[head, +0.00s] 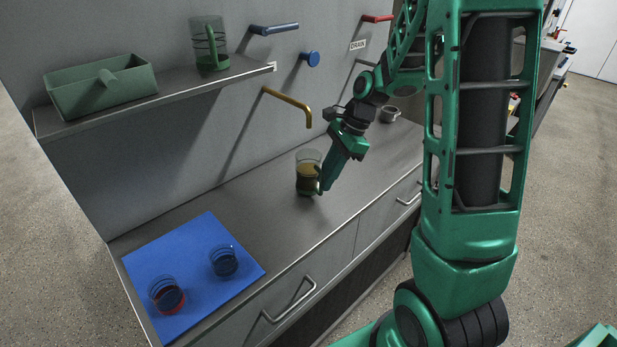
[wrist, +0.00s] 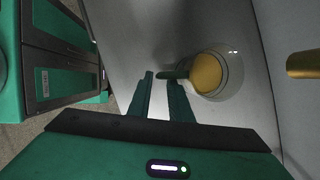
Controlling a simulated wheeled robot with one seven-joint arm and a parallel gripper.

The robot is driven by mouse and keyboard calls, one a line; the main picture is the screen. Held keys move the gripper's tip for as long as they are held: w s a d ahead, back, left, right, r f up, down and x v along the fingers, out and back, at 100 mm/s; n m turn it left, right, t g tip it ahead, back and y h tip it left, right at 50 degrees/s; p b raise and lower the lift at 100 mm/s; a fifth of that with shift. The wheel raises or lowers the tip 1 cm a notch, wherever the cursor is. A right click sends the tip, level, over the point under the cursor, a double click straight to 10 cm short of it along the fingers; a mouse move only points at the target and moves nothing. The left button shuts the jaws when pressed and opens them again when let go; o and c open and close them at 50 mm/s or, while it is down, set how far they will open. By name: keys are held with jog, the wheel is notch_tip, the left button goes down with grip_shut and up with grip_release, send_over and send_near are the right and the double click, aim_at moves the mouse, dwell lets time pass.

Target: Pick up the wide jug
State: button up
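A clear jug (head: 309,172) with yellow liquid stands upright on the grey counter below the yellow spout; I take it for the wide jug. In the wrist view the jug (wrist: 222,72) is seen from above, with its dark green handle (wrist: 172,75) pointing left, toward my fingers. My gripper (head: 325,184) is at the jug's right side in the head view. In the wrist view my gripper (wrist: 163,80) has its two fingers apart, with the handle at or between their tips. I cannot tell whether they touch it.
A taller jug (head: 208,45) and a green box (head: 100,88) stand on the wall shelf (head: 170,90). The yellow spout (head: 290,103) hangs over the counter (head: 240,200). Two glass beakers (head: 167,294) (head: 223,261) stand on a blue mat (head: 195,255). A small grey cup (head: 389,115) stands farther back.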

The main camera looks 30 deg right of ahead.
jog(key=shift+x, duration=1.2)
grip_shut()
jog(key=shift+r, duration=0.1)
